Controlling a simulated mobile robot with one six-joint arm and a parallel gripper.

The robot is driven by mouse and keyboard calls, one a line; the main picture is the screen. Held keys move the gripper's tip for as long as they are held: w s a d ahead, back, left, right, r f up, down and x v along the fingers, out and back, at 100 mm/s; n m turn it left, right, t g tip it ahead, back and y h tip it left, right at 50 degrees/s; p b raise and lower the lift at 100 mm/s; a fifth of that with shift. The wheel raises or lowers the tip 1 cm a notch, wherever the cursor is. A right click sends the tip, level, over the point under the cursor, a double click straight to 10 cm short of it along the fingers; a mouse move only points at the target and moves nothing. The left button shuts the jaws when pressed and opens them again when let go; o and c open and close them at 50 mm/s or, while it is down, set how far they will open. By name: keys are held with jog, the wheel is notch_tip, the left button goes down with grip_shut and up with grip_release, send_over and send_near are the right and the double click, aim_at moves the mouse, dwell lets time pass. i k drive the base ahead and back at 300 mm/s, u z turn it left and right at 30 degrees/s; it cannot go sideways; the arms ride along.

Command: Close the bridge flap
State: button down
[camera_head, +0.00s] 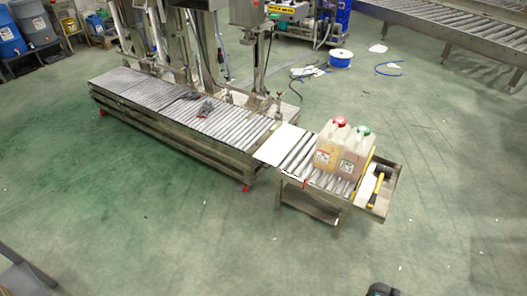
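A pale, smooth plate, which looks like the bridge flap (279,145), sits between the long roller conveyor (222,124) and the short roller table (295,155). It looks roughly flat and level with the rollers, but I cannot tell whether it rests on both sides or is slightly tilted. Nothing lies on it. A small dark piece at the bottom edge, right of centre, may be my gripper (381,290). It is cut off by the frame and far from the flap. Its fingers cannot be made out.
Two jugs, one with a red cap (330,146) and one with a green cap (354,152), stand on the short table. A yellow-handled tool lies in the end tray (386,190). Steel machinery stands behind the long conveyor. The green floor in front is clear.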

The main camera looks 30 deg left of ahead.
aim_at(278, 146)
jog(key=i, duration=0.65)
jog(key=z, duration=1.45)
jog(key=k, duration=0.15)
jog(key=u, duration=3.75)
jog(key=i, duration=1)
jog(key=u, duration=0.05)
